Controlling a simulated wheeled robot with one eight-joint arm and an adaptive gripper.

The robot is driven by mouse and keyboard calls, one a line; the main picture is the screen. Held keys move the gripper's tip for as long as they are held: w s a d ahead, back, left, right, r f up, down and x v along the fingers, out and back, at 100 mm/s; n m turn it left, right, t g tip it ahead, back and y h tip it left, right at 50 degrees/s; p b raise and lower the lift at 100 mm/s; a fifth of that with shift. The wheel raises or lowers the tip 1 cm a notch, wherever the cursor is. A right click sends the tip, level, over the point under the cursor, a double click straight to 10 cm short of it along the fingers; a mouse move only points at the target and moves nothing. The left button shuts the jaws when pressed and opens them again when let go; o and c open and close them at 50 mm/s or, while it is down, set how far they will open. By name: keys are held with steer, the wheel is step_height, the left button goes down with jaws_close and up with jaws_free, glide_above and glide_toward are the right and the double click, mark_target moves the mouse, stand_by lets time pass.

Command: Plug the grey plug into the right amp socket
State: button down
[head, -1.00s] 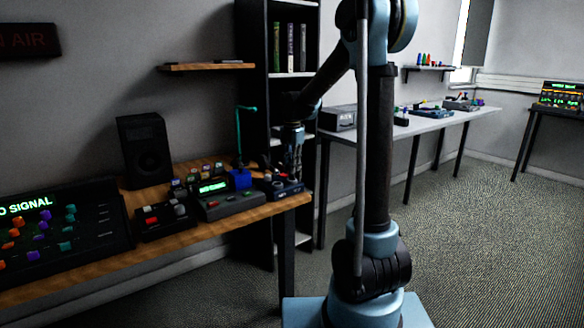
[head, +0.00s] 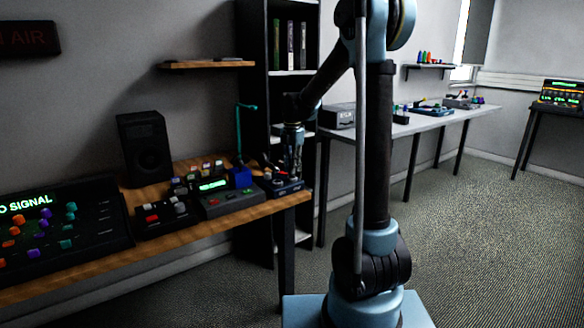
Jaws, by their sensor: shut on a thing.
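My gripper (head: 291,172) points down over a small dark box (head: 286,188) at the right end of the wooden desk. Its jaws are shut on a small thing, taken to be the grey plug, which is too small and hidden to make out. I cannot tell whether it touches the box or sits in a socket. Small red and light parts show on the box beside the fingers. No amp socket can be made out at this size.
A grey device with a green display (head: 213,186) and a dark box with red and grey blocks (head: 166,216) stand left of my gripper. A speaker (head: 145,149), a teal lamp (head: 239,135) and a black shelf (head: 292,90) stand behind. The desk's front edge (head: 230,212) is clear.

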steer(key=shift+f, duration=0.25)
stand_by(0.4)
steer(key=c, duration=1.4)
jaws_free()
steer(key=shift+o, duration=0.3)
steer(key=o, duration=0.4)
steer(key=shift+r, duration=0.1)
steer(key=shift+r, duration=3.4)
